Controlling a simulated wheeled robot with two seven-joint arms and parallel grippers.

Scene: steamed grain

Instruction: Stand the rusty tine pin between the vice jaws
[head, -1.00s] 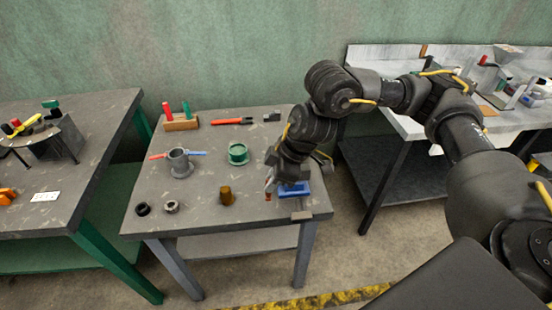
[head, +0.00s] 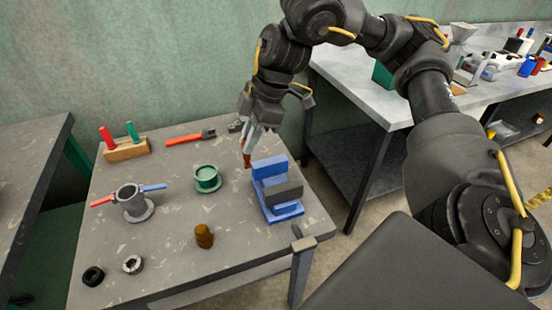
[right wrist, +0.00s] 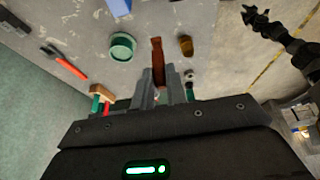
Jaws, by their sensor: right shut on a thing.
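The rusty tine pin (head: 246,159) is a reddish-brown piece held tip down in my right gripper (head: 250,143). In the right wrist view the pin (right wrist: 157,62) sticks out between the closed fingers (right wrist: 165,85). The blue vice (head: 285,211) stands at the right side of the small table, with a blue jaw block behind and a dark grey block in front. The pin appears just left of the rear blue block, apart from it; its exact height is unclear. My left gripper is not recognizable in either view.
A green pot (head: 207,179), an amber-brown cup (head: 204,237) and a grey cylinder with red and blue handles (head: 133,203) stand left of the vice. Two rings lie at front left. A wood block (head: 127,150) with pegs and a red-handled tool (head: 190,138) lie behind.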

